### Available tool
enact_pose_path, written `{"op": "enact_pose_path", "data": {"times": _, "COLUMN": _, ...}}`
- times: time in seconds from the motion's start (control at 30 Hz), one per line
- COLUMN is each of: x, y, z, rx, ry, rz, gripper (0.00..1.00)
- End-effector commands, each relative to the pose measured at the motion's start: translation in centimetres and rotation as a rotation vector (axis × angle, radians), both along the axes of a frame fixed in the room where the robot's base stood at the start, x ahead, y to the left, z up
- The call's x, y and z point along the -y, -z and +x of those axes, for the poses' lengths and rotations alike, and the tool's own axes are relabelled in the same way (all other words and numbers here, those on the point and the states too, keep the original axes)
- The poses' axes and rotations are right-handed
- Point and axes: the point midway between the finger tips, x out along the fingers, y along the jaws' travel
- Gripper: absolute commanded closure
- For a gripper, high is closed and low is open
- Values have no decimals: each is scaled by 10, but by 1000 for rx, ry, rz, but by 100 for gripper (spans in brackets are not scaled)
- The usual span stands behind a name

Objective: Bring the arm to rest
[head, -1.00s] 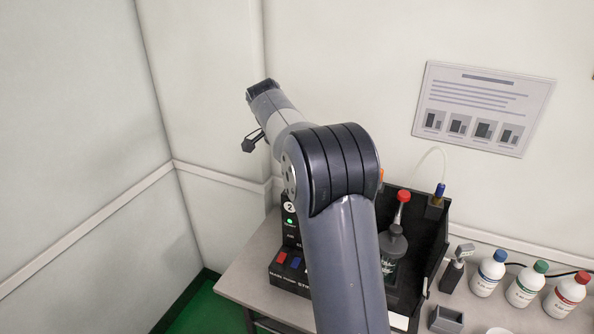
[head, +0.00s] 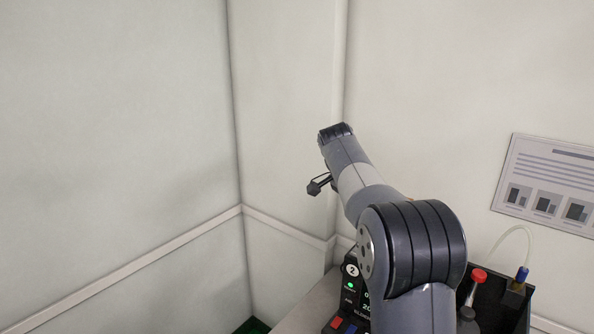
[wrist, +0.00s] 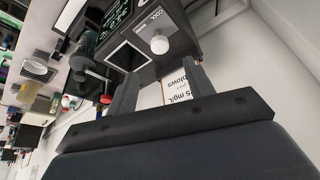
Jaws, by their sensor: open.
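My arm (head: 415,245) rises from the bottom of the head view, bends at a dark ribbed joint and reaches up and left in front of the walls. In the wrist view my gripper (wrist: 160,85) has its two dark fingers spread apart. I see nothing held between them. A paper label (wrist: 178,88) with "mg/L" on it shows behind the gap between the fingers. The fingers cannot be made out clearly in the head view.
A black tester (head: 350,290) with a green light and a dark holder with a red-capped item (head: 479,275) stand by my arm. The wrist view shows a device with a white knob (wrist: 160,44) beyond the fingers. The left wall (head: 110,150) is bare.

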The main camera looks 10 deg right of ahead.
Motion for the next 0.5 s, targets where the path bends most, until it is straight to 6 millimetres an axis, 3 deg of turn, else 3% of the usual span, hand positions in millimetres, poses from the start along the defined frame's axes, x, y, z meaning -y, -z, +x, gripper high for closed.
{"op": "enact_pose_path", "data": {"times": 0.3, "x": 22, "y": 54, "z": 8, "rx": -5, "ry": 3, "rz": 0, "gripper": 50}}
{"op": "enact_pose_path", "data": {"times": 0.5, "x": 30, "y": 78, "z": 12, "rx": -2, "ry": 1, "rz": 0, "gripper": 50}}
